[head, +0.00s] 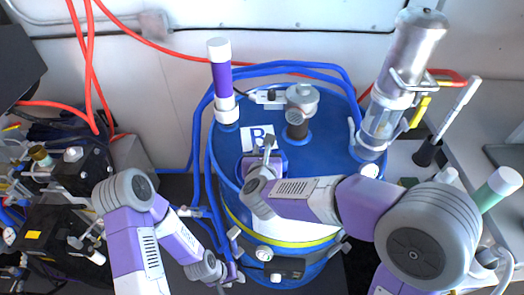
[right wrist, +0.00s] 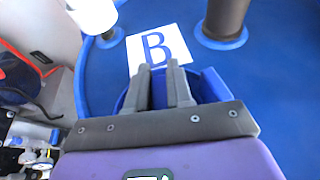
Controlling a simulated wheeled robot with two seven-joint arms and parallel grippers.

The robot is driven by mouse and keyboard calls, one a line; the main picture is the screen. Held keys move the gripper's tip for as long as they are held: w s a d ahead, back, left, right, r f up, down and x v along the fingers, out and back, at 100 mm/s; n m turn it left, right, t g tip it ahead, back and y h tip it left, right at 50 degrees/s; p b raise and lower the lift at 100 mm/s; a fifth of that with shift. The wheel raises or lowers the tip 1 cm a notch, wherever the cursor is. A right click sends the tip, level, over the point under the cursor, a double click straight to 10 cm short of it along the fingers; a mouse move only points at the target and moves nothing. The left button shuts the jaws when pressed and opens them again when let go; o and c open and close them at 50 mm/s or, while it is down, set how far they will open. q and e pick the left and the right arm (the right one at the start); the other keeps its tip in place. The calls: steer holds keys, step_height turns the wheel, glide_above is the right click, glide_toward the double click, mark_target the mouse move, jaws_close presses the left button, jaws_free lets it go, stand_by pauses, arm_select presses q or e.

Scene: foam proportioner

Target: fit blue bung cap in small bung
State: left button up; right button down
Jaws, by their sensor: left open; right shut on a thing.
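My right gripper (head: 268,142) is over the near part of the blue drum top (head: 330,150), just below the white label B. In the right wrist view its two grey fingers (right wrist: 163,75) are close together, shut on a blue piece that I take for the blue bung cap (right wrist: 213,84). Blue shows on both sides of the fingers; the rest is hidden. I cannot tell whether it touches the drum top. The small bung cannot be made out with certainty. My left gripper (head: 232,275) is open and low, beside the drum's lower left side.
A white-and-purple tube (head: 221,70) stands at the drum's back left. A tall clear-and-metal cylinder (head: 400,80) stands at the right. Blue hoses (head: 195,150) run along the drum's left.

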steer(key=shift+s+b, duration=0.1)
steer(key=shift+b, duration=0.55)
stand_by(1.0)
steer(key=shift+f+b, duration=0.65)
steer(key=shift+b, duration=0.15)
steer(key=c, duration=1.3)
jaws_free()
steer(key=shift+r, duration=0.1)
steer(key=shift+p+v, duration=0.35)
steer(key=shift+v, duration=2.35)
steer(key=shift+p+v, duration=0.5)
steer(key=shift+v, duration=2.3)
